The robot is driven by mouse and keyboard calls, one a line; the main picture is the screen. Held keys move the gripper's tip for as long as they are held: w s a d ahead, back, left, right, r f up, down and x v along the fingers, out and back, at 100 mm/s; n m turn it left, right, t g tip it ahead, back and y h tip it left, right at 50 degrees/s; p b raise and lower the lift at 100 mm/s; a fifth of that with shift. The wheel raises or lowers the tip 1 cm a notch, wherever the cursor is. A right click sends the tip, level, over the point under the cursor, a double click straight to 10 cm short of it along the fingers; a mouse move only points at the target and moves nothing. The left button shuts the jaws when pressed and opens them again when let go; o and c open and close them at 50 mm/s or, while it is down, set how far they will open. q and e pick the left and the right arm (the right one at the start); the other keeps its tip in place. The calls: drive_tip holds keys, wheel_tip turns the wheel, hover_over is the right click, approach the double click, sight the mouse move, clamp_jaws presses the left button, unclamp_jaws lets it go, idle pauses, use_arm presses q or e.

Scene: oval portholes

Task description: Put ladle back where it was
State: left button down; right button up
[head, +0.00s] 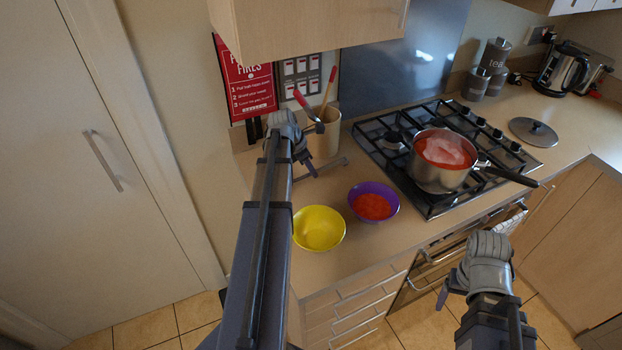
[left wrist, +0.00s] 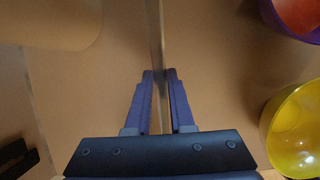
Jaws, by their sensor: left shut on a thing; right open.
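My left gripper (head: 312,168) is shut on a thin metal shaft (head: 334,163), which I take to be the ladle's. The shaft runs level, low over the counter, in front of the utensil pot (head: 327,140). In the left wrist view, the ladle shaft (left wrist: 156,45) passes between the fingertips (left wrist: 160,75) and runs out of the top edge. The ladle's bowl cannot be made out. A red-handled utensil (head: 302,102) leans at the pot, partly behind my left wrist. My right gripper (head: 455,290) is open and empty, in front of the counter.
A yellow bowl (head: 319,229) and a purple bowl (head: 374,189) with red food inside stand right of and nearer than my left gripper. A saucepan (head: 442,165) with red contents sits on the hob (head: 385,150). A lid (head: 534,132) lies at the right.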

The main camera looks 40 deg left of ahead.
use_arm(q)
wheel_tip(320, 180, down, 3)
drive_tip(key=shift+f+b, duration=0.15)
drive_tip(key=shift+b, duration=1.05)
drive_tip(key=shift+r, duration=0.2)
drive_tip(key=shift+f, duration=0.15)
drive_tip(key=c, duration=0.8)
unclamp_jaws()
drive_tip(key=p+v, duration=1.1)
drive_tip(key=v, duration=0.1)
